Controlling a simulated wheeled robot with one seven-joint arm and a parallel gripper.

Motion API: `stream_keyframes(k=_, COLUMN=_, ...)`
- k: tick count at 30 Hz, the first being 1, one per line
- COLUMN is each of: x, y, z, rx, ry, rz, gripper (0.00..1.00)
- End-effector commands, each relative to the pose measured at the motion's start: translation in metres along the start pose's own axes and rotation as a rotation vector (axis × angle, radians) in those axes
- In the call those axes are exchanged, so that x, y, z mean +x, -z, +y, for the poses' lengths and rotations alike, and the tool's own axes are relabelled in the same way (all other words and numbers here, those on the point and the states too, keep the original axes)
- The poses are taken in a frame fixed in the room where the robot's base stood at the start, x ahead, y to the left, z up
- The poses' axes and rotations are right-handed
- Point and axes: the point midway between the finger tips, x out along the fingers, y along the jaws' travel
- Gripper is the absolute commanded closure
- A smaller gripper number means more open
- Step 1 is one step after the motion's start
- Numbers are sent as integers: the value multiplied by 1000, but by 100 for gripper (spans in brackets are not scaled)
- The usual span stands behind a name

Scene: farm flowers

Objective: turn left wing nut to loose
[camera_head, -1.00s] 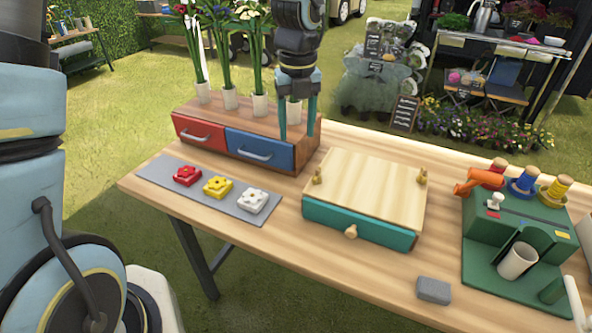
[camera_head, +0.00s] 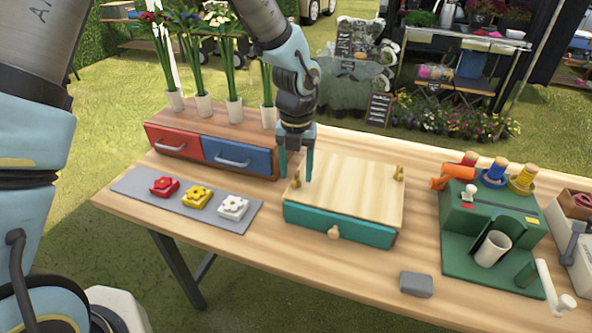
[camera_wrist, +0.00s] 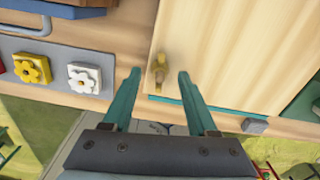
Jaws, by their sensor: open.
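A light wooden press board (camera_head: 350,187) lies on a teal box with a drawer (camera_head: 338,224). The left wing nut (camera_head: 296,184), small and brass-coloured, stands near the board's left edge. It also shows in the wrist view (camera_wrist: 158,66). The right wing nut (camera_head: 398,174) stands at the board's right edge. My gripper (camera_head: 296,179) points down with its two teal fingers apart and empty. In the wrist view the fingertips (camera_wrist: 159,72) lie on either side of the left wing nut. I cannot tell whether they touch it or how high they are.
A red and blue drawer unit (camera_head: 205,150) with flower vases stands behind left. A grey mat (camera_head: 135,183) with red, yellow and white flower blocks lies left. A grey block (camera_head: 416,284) lies front right. A green machine (camera_head: 490,215) stands right. The table between box and machine is clear.

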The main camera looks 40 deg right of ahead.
Motion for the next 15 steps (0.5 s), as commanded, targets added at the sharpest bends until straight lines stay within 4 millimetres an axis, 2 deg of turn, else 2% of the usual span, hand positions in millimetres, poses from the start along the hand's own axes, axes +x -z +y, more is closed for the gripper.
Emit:
stream_keyframes(k=5, x=10, y=0, z=0, rx=0, ry=-1, rz=0, gripper=42)
stream_keyframes(k=13, x=12, y=0, z=0, rx=-1, ry=-1, rz=0, gripper=42)
stream_keyframes(k=15, x=12, y=0, z=0, rx=-1, ry=-1, rz=0, gripper=49)
